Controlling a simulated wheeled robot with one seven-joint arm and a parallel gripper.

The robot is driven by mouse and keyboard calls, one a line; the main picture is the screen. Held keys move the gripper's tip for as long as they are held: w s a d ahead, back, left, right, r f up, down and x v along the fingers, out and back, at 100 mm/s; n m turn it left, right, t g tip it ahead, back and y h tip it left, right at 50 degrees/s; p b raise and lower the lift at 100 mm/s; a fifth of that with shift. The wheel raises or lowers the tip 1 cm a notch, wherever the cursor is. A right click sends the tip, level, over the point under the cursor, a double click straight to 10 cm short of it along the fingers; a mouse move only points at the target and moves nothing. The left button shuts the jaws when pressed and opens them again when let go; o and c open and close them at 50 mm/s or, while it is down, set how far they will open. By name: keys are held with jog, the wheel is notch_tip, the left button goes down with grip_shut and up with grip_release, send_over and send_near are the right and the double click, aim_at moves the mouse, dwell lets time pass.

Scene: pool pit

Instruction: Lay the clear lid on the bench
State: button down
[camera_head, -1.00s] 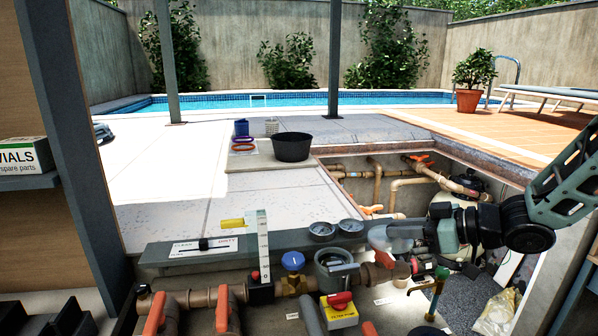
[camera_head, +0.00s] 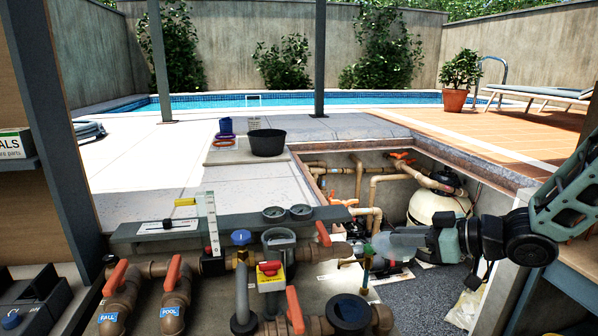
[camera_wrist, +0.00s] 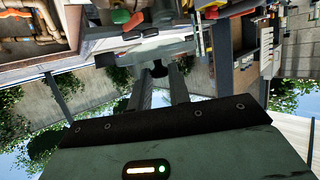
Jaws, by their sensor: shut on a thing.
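My gripper (camera_head: 428,243) reaches in from the right and is shut on the clear lid (camera_head: 396,244), a pale see-through disc seen nearly edge-on. The lid is held in the air in front of the pit, with pipework behind and below it. In the wrist view the lid (camera_wrist: 150,52) lies across the fingertips (camera_wrist: 160,72).
Brown pipes with orange handles (camera_head: 175,290) and a grey valve body (camera_head: 280,245) fill the front. A grey ledge (camera_head: 135,235) carries gauges and a card. The open pit (camera_head: 385,190) holds a cream tank (camera_head: 437,207). A black tub (camera_head: 267,143) stands on paving beyond.

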jog(key=shift+s+d+f, duration=0.1)
jog(key=shift+d+f, duration=0.25)
jog(key=d+f+m+t+h, duration=0.2)
jog(key=d+f+m+h, duration=0.3)
jog(key=f, duration=0.5)
jog(key=d+f+m+t+h, duration=0.3)
jog(key=d+f+m+h, duration=0.2)
jog(key=f, duration=0.6)
jog(key=shift+d+m+t+h, duration=0.15)
jog(key=shift+m+t+h, duration=0.15)
jog(key=shift+h, duration=0.3)
jog(key=shift+f, duration=0.1)
